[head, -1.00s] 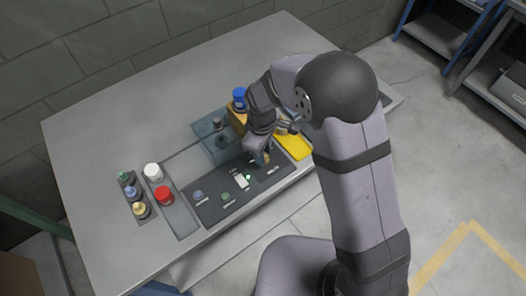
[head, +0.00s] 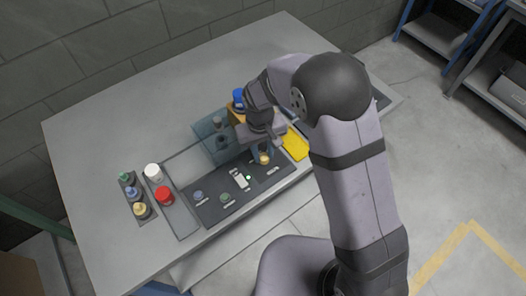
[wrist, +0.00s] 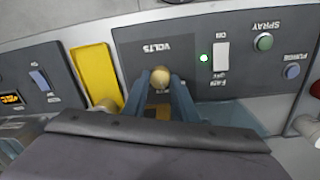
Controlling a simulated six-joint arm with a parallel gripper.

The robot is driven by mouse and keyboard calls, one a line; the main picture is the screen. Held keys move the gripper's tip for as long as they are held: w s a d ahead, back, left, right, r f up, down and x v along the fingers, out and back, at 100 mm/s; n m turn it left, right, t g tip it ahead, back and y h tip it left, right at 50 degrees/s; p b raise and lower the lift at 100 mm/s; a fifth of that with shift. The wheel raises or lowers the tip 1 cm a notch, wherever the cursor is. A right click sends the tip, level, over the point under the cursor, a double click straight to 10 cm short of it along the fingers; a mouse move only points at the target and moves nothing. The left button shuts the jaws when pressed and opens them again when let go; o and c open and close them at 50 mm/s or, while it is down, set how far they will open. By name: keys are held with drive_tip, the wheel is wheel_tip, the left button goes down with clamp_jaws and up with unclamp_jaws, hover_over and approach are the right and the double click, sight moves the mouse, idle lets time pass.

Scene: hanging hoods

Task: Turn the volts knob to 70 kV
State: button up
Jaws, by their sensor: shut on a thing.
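The volts knob is a small tan, rounded knob (wrist: 160,76) on the dark panel marked VOLTS (wrist: 183,48), which appears upside down in the wrist view. My gripper (wrist: 160,86) has its two blue-grey fingers on either side of the knob, shut on it. In the head view my gripper (head: 262,148) reaches down to the tan knob (head: 265,159) on the front panel. The knob's pointer and any kV scale marks cannot be read, partly hidden by the fingers. An orange lit display (wrist: 11,98) shows at the wrist view's left edge, its digits unclear.
A fan switch (wrist: 221,56) with a lit green lamp (wrist: 204,58), a green spray button (wrist: 264,42) and a blue purge button (wrist: 292,72) sit beside the volts panel. A yellow piece (wrist: 95,72) is on its other side. Several capped bottles (head: 139,210) stand at the left.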

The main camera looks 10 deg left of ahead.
drive_tip(key=m, duration=0.4)
drive_tip(key=shift+w+r+m, duration=0.1)
drive_tip(key=shift+w+m, duration=0.05)
drive_tip(key=shift+m, duration=0.25)
drive_tip(key=m, duration=0.3)
drive_tip(key=shift+m, duration=0.3)
drive_tip(key=m, duration=0.3)
drive_tip(key=shift+d+m, duration=0.1)
drive_tip(key=shift+m, duration=0.2)
drive_tip(key=shift+m+g, duration=0.3)
drive_tip(key=shift+m, duration=1.5)
drive_tip(key=o, duration=1)
drive_tip(key=shift+o, duration=0.2)
